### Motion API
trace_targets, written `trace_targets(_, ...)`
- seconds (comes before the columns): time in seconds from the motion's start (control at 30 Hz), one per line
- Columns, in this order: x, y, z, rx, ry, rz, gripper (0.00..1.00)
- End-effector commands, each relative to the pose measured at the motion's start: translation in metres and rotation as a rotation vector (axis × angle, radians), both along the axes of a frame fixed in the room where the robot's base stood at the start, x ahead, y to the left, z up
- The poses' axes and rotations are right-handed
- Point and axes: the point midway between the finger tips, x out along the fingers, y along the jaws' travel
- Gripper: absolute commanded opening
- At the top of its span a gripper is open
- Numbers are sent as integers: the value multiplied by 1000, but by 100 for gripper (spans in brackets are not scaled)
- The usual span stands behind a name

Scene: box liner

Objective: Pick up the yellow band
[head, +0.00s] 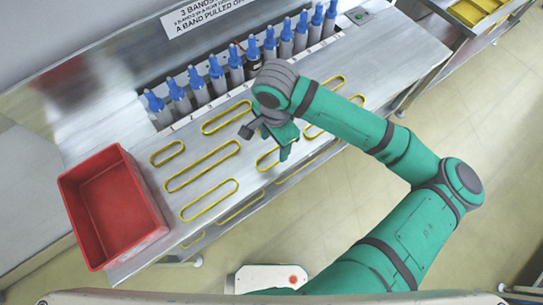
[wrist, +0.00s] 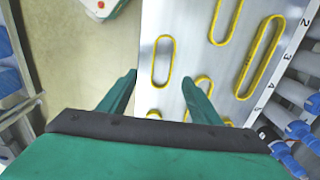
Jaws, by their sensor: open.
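Several yellow bands, long thin loops of different lengths, lie flat on the metal bench (head: 180,212). A short one (head: 167,153) lies near the red box, with longer ones (head: 202,166) and (head: 209,200) beside it. Another yellow band (head: 264,162) is partly hidden by my gripper (head: 285,149), which hangs above the bench. In the wrist view my gripper (wrist: 159,77) is open, with nothing between its fingers. Ahead of the fingertips lies a short yellow band (wrist: 154,62). Another band (wrist: 197,83) is partly covered by the right finger.
A red box (head: 125,205), empty as far as I see, stands at the bench's left end. A row of blue-topped grey cylinders (head: 217,75) stands along the back, beneath a printed sign (head: 205,14). A yellow tray (head: 470,12) is at the far upper right.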

Motion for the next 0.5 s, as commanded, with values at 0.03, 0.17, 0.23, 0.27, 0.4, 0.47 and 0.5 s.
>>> trace_targets(0.03,0,0,-7,1,2,-1,58)
trace_targets(0.17,0,0,-21,1,1,0,58)
trace_targets(0.23,0,0,-25,1,0,0,58)
trace_targets(0.27,1,0,-26,1,0,0,58)
trace_targets(0.4,3,-2,-38,1,1,0,58)
trace_targets(0.47,5,-3,-46,1,1,0,58)
trace_targets(0.5,7,-4,-52,1,1,-1,58)
